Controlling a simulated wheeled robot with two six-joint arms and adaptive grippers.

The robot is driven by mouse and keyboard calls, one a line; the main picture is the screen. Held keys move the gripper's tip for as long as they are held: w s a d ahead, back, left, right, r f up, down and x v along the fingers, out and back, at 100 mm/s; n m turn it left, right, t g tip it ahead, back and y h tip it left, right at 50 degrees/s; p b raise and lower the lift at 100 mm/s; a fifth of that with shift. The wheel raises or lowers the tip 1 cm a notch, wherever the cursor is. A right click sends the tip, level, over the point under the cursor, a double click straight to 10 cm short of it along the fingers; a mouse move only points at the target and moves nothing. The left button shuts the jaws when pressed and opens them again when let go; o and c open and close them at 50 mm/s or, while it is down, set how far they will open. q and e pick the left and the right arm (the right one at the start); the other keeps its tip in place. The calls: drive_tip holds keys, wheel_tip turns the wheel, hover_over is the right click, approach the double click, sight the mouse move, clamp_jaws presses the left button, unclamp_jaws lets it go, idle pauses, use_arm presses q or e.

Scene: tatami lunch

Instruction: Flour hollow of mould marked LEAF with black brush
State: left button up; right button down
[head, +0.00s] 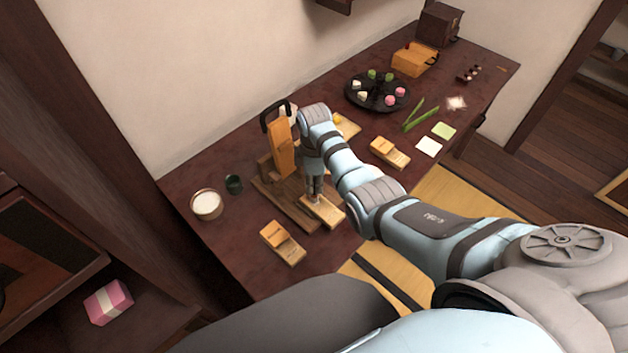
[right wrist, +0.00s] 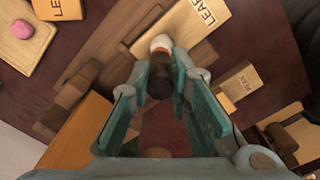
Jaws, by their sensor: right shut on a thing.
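My right gripper (head: 314,184) points down over a pale wooden mould (head: 328,213) near the table's front edge. In the right wrist view my right gripper (right wrist: 160,112) is shut on a brush (right wrist: 159,75) with a dark handle and a pale tip. The tip overlaps the near edge of the mould marked LEAF (right wrist: 200,18); I cannot tell whether it touches. The mould's hollow is not clearly visible. A round container of white powder (head: 207,204) stands at the table's left end. My left gripper is not in view.
A wooden stand with an upright orange block (head: 281,150) is close left of my right gripper. Other moulds lie in front (head: 283,242) and to the right (head: 390,153). A black plate of sweets (head: 377,93) is farther back.

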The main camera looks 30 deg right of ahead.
drive_tip(key=shift+f+b, duration=0.35)
drive_tip(key=shift+f, duration=0.35)
drive_tip(key=shift+d, duration=0.15)
idle(0.3)
drive_tip(key=shift+p, duration=0.3)
drive_tip(key=shift+a+r+p, duration=0.1)
drive_tip(key=shift+a+p, duration=0.25)
drive_tip(key=shift+p, duration=0.05)
drive_tip(key=shift+w+d, duration=0.15)
